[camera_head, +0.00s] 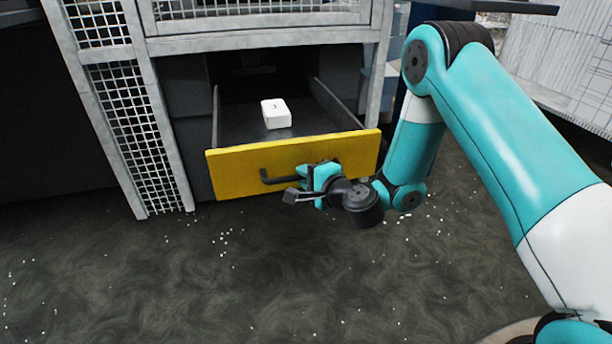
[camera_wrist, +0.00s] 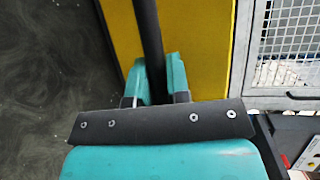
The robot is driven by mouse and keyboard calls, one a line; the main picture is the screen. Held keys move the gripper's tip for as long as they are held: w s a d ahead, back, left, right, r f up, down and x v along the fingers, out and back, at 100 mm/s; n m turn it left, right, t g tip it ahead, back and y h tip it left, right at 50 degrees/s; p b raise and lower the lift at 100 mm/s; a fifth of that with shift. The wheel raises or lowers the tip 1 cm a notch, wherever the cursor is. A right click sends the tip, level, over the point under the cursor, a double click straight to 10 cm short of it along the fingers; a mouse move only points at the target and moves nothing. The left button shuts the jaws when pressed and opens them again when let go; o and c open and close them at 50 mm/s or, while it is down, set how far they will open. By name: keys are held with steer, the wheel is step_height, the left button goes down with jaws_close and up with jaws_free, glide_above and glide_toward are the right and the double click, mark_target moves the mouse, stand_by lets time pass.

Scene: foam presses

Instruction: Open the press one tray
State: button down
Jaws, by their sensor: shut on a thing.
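The press one tray is a drawer with a yellow front (camera_head: 230,172). It is pulled partly out of the press frame, and its dark inside shows. A small white block (camera_head: 276,113) lies in the tray. A dark bar handle (camera_head: 275,179) runs along the yellow front. My gripper (camera_head: 312,178) is at the handle and shut on it. In the wrist view the teal fingers of my gripper (camera_wrist: 158,80) close around the dark handle bar (camera_wrist: 148,35), with the yellow front (camera_wrist: 200,50) behind it. My gripper hides part of the handle.
A grey metal frame with mesh panels (camera_head: 136,120) stands left of the tray, and a mesh guard (camera_head: 260,22) is above it. The dark floor (camera_head: 250,280) in front is clear apart from small white bits. A pale ribbed wall (camera_head: 570,60) is at the right.

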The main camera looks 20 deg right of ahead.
steer(key=shift+a, duration=0.15)
steer(key=c, duration=1.1)
jaws_free()
steer(key=shift+s+d+f+b, duration=0.1)
steer(key=shift+s+d+b, duration=0.15)
steer(key=shift+b, duration=0.1)
steer(key=b+v, duration=0.7)
